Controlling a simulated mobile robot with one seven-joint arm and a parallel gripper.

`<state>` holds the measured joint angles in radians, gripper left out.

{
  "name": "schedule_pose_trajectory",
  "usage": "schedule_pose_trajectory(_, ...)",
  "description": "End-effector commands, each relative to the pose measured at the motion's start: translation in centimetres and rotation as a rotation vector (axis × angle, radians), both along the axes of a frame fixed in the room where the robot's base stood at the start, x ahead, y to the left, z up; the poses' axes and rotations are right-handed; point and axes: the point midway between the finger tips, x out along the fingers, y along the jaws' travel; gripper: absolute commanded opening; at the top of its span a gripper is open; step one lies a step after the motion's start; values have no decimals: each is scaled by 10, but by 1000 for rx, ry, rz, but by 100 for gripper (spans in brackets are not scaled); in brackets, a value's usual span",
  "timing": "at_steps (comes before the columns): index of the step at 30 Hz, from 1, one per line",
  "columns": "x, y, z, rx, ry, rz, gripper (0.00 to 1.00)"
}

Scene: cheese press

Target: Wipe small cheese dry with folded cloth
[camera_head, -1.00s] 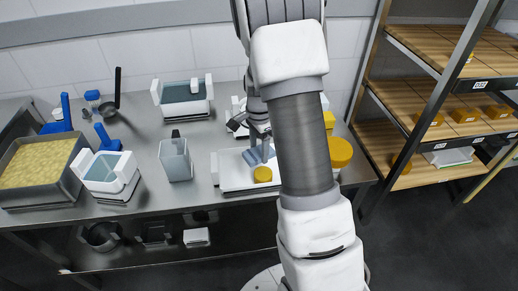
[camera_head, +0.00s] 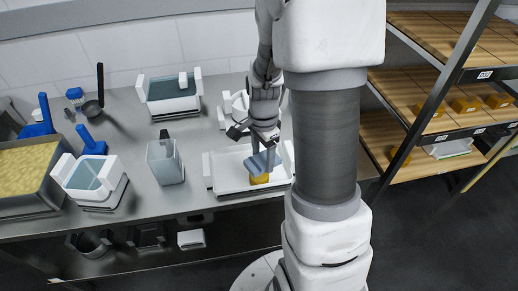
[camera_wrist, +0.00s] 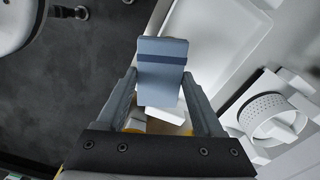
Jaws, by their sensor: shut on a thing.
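My gripper (camera_head: 265,143) is shut on the folded blue-grey cloth (camera_head: 262,162). In the wrist view the cloth (camera_wrist: 162,62) sits between the two fingers of my gripper (camera_wrist: 162,85), with a darker stripe across it. The small cheese (camera_head: 259,180) is a yellow round piece in the white tray (camera_head: 225,179). The cloth overlaps its top in the head view; whether they touch is unclear. In the wrist view the cloth and gripper hide most of the area below, with only bits of yellow showing.
Left on the steel table are a grey jug (camera_head: 165,163), a white-handled container (camera_head: 90,176), another at the back (camera_head: 172,95) and a large curd tray (camera_head: 25,175). A perforated white mould (camera_wrist: 272,120) stands beside the tray. A shelf rack (camera_head: 445,70) stands right.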

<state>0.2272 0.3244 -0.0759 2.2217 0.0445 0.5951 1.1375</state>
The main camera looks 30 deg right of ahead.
Motion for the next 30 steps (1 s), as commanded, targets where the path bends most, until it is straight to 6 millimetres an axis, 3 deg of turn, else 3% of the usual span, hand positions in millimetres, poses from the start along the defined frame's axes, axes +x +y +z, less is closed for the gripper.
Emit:
schedule_pose_trajectory(18,-1,0,-44,0,1,1,13)
schedule_pose_trajectory(30,-1,0,-48,0,0,1,13)
